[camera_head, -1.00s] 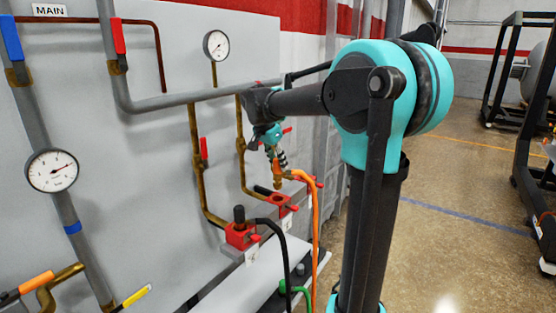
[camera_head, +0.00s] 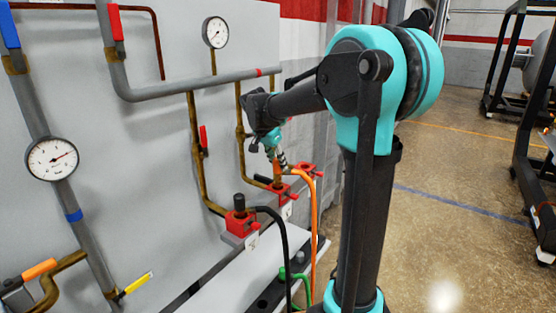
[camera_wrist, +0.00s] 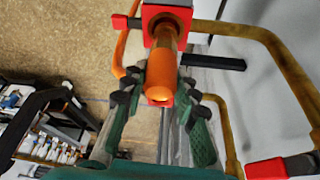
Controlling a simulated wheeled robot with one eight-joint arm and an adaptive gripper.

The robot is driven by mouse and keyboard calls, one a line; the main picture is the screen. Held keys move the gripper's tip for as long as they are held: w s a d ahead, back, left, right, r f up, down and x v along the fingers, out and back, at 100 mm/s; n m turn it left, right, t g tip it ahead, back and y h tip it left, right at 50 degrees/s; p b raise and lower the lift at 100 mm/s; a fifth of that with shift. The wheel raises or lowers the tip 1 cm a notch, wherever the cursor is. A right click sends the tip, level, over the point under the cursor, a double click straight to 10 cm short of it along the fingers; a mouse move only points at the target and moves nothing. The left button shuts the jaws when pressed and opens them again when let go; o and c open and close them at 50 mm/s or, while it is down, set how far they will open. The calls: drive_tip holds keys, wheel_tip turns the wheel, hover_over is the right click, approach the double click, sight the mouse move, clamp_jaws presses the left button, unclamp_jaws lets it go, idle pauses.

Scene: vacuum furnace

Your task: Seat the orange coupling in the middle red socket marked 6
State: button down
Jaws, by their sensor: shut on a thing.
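The orange coupling (camera_head: 277,172) is upright in my gripper (camera_head: 276,157), with an orange hose curving off to its right. It also shows in the wrist view (camera_wrist: 161,75), between the two green and black fingers of my gripper (camera_wrist: 160,92), which are shut on it. The middle red socket (camera_head: 280,192) is directly under the coupling in the head view. The coupling's lower end meets or overlaps the socket's top; how deep it sits cannot be told. A red block (camera_wrist: 166,14) shows at the coupling's far end in the wrist view.
A nearer red socket (camera_head: 238,228) holds a black coupling (camera_head: 239,203) with a black hose. Another red socket (camera_head: 307,172) is farther back on the right. Brass pipes (camera_head: 197,150) and a panel with gauges stand behind. A green hose (camera_head: 297,275) lies in front.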

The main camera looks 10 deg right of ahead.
sight(278, 172)
drive_tip(key=shift+f, duration=1.75)
drive_tip(key=shift+f, duration=0.3)
drive_tip(key=c, duration=1.1)
unclamp_jaws()
drive_tip(key=v, duration=1.2)
drive_tip(key=shift+d, duration=0.15)
